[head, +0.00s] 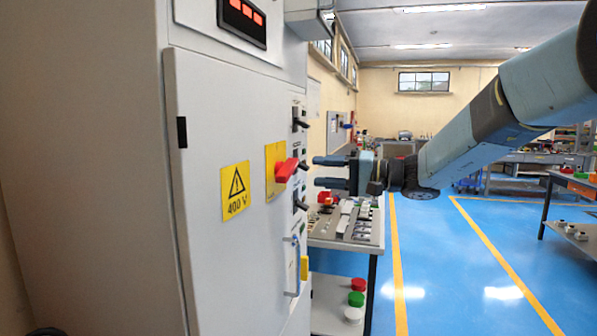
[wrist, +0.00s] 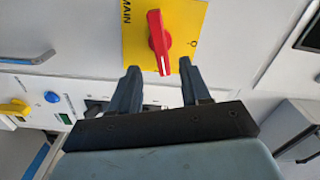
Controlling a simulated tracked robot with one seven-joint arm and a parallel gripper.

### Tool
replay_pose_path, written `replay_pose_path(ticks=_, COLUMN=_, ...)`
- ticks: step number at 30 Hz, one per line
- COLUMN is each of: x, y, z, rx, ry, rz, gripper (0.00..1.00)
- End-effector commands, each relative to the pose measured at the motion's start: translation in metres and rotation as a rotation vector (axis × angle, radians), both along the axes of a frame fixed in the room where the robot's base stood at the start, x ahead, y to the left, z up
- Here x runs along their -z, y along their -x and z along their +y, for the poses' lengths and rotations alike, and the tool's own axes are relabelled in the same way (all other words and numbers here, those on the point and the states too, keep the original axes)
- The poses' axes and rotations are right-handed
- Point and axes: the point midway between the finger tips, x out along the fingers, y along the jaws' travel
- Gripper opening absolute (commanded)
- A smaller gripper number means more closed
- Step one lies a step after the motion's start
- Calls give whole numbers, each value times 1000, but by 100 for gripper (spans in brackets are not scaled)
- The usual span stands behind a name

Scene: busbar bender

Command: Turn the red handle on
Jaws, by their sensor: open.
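The red handle (head: 286,170) sits on a yellow plate (head: 270,180) on the grey cabinet door. In the wrist view the red handle (wrist: 159,42) is a rotary knob on the yellow plate (wrist: 190,20), marked MAIN, with its long axis running from the plate's upper middle down toward my gripper. My gripper (head: 316,171) is open and empty, right of the handle in the head view, its two dark fingers pointing at the cabinet. In the wrist view my gripper (wrist: 165,82) has a finger on each side below the handle's lower end. I see no contact.
The grey cabinet (head: 100,150) fills the left, with a 400 V warning label (head: 235,191) and a display (head: 242,20). Black switches (head: 300,124) line its right side. A workbench (head: 345,240) with parts stands below my gripper. Blue floor (head: 440,270) is open to the right.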

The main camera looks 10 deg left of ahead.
Motion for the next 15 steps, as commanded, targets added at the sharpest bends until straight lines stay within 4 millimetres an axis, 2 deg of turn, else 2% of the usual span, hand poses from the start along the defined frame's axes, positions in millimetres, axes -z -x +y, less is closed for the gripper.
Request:
replay_pose_path(ticks=3, x=0, y=-1, z=22, rx=-3, ry=1, rz=1, gripper=47)
replay_pose_path(ticks=9, x=0, y=-4, z=53, rx=-2, ry=1, rz=1, gripper=47)
replay_pose_path(ticks=15, x=0, y=-5, z=70, rx=-1, ry=1, rz=0, gripper=47)
